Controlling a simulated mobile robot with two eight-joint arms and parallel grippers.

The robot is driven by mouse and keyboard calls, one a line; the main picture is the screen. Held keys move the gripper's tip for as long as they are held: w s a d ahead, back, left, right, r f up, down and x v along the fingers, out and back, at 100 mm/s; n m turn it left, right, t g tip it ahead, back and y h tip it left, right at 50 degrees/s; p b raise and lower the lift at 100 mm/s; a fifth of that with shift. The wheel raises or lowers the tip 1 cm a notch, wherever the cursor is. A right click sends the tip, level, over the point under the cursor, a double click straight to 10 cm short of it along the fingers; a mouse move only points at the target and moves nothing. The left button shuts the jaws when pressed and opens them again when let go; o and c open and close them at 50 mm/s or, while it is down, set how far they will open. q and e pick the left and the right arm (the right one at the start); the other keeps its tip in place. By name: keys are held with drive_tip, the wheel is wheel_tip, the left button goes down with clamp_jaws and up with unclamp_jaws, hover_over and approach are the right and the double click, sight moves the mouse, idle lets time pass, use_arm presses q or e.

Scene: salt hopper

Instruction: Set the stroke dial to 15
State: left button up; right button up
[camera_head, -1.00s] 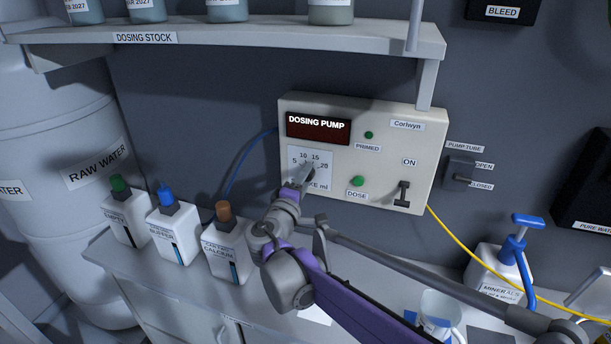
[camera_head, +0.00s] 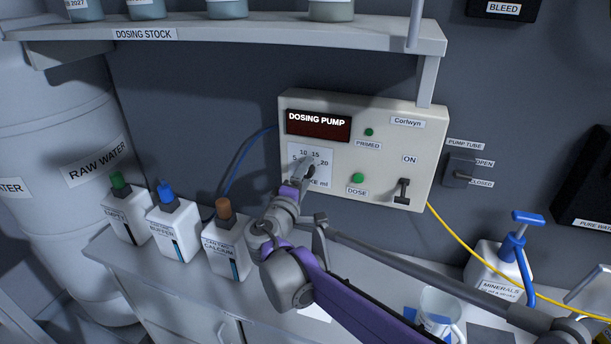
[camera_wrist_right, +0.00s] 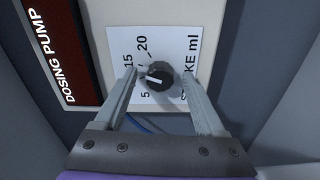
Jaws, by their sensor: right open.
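The stroke dial is a black round knob (camera_wrist_right: 158,76) with a white pointer mark, on a white scale plate (camera_head: 322,157) of the dosing pump (camera_head: 362,150). In the wrist view the scale appears turned on its side; 5, 15 and 20 are readable, and 10 seems hidden by a finger. The pointer mark faces left and slightly down, on the low side of 15. My right gripper (camera_wrist_right: 160,72) is open, its fingers apart on either side of the knob. In the head view my right gripper (camera_head: 306,172) covers most of the knob. My left gripper is not in view.
The pump face also has a green dose button (camera_head: 358,178) and an ON switch (camera_head: 402,190). A shelf (camera_head: 230,38) hangs above. Three white bottles, one the calcium bottle (camera_head: 226,245), stand left on the bench. A yellow cable (camera_head: 452,235) runs at right.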

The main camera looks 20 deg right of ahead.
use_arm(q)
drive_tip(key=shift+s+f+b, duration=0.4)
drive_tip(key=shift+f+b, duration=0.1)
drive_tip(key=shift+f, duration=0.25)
use_arm(e)
drive_tip(key=v, duration=1)
drive_tip(key=shift+s, duration=0.2)
drive_tip(key=shift+a, duration=0.15)
drive_tip(key=s+d+f+m+g+y, duration=0.45)
drive_tip(key=s+d+f+g, duration=0.25)
drive_tip(key=s+d+f, duration=0.55)
drive_tip(key=s+a+f+m+g+y, duration=0.2)
drive_tip(key=s+a+f+m+y, duration=0.3)
drive_tip(key=s+f, duration=0.7)
drive_tip(key=shift+s+a+m, duration=0.25)
drive_tip(key=shift+a+m, duration=0.1)
drive_tip(key=shift+a, duration=0.3)
drive_tip(key=shift+y, duration=0.25)
